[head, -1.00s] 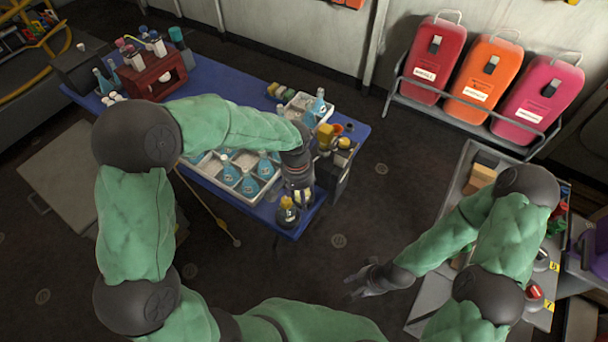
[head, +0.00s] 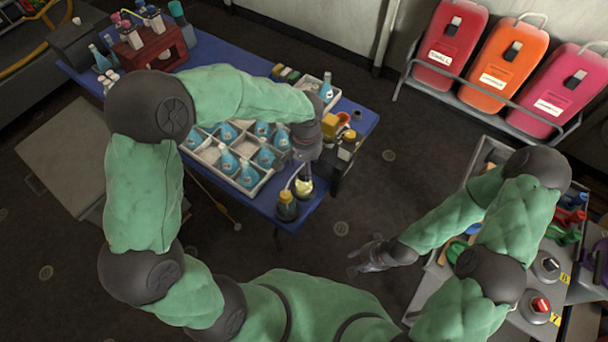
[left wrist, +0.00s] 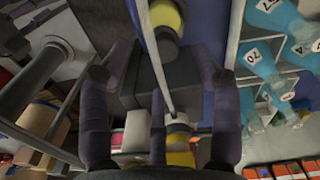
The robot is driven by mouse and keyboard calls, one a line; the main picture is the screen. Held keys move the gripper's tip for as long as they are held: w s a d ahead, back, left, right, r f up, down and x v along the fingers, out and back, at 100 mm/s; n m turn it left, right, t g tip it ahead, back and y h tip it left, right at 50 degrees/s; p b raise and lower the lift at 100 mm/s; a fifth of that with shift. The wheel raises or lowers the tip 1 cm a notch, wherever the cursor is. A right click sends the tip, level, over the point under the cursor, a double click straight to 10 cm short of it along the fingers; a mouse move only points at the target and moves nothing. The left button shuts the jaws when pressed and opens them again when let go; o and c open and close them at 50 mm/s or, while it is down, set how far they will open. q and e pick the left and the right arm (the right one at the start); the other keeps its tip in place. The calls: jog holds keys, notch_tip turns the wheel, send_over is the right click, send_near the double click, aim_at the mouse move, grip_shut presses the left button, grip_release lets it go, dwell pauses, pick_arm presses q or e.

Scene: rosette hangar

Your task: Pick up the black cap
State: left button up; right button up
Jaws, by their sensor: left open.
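I cannot make out a black cap for certain. A small dark round piece (head: 357,115) lies at the right end of the blue table, beside an orange one. My left gripper (head: 305,170) is over the table's front right corner, above a flask with yellow contents (head: 303,188) and a dark bottle (head: 286,208).
A white divided crate (head: 262,183) of blue bottles stands on the blue table (head: 225,62), left of my left gripper. A red rack (head: 150,46) is at the back left. Coloured canisters (head: 506,62) stand by the wall. A grey bench (head: 425,300) is at right.

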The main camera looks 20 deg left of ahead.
aim_at(304, 171)
pick_arm(q)
jog(key=f, duration=0.1)
jog(key=f+b, duration=0.1)
jog(key=f, duration=0.1)
jog(key=f+b, duration=0.1)
jog(key=f, duration=0.1)
jog(key=shift+a+f, duration=0.1)
jog(key=shift+a, duration=0.15)
jog(key=c, duration=0.9)
